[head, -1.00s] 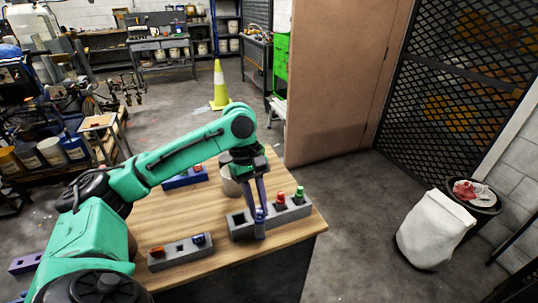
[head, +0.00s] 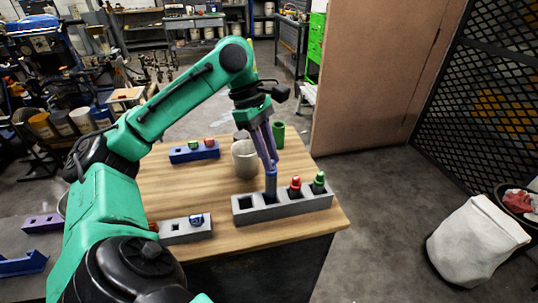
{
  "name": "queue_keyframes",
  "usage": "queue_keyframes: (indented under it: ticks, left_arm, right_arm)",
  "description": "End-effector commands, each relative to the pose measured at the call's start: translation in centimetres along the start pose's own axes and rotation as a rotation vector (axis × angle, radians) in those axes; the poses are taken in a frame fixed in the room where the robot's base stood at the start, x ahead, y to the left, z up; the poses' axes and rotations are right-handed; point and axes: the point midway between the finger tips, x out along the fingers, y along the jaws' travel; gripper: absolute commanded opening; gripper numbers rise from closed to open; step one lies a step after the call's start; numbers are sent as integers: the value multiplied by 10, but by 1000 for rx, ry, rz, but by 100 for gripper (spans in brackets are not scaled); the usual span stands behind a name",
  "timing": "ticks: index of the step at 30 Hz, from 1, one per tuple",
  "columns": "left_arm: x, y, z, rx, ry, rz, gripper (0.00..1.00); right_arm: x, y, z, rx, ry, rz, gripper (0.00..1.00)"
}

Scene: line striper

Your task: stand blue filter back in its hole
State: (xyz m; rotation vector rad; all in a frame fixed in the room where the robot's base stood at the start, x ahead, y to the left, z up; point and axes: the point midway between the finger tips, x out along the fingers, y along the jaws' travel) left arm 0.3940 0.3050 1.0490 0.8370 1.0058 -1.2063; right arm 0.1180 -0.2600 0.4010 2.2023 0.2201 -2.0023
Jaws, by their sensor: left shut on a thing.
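The blue filter (head: 271,184) is upright between the fingertips of my left gripper (head: 270,168), which is shut on it. Its lower end overlaps the top of the long grey block (head: 283,209), between the empty square hole at the left end and the red filter (head: 295,186). I cannot tell whether that end is inside a hole or just above it. A green filter (head: 319,182) stands at the block's right end. My right gripper is not in view.
A shorter grey block (head: 178,232) with a blue-and-white piece lies front left. A blue block (head: 180,155), a grey pot (head: 244,160) and a green cylinder (head: 278,134) are farther back. The wooden table (head: 185,190) is clear between them.

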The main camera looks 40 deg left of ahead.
Motion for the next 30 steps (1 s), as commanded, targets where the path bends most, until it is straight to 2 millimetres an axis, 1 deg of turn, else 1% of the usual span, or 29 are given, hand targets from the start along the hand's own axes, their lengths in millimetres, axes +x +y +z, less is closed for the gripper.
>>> queue_keyframes:
  ticks: [1, 2, 16, 24, 30]
  left_arm:
    - [4, 0, -2, 0, 0, 1, 0]
    - [5, 0, -2, 0, 0, 1, 0]
    - [3, 0, -1, 1, 0, 1, 0]
    - [2, 0, 0, 1, 0, 0, 0]
    - [4, 0, 0, 1, 0, 1, 0]
  right_arm:
    - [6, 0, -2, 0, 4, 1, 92]
    - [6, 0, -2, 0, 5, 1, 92]
    - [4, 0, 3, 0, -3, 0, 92]
    - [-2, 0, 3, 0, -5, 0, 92]
    - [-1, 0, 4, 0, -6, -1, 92]
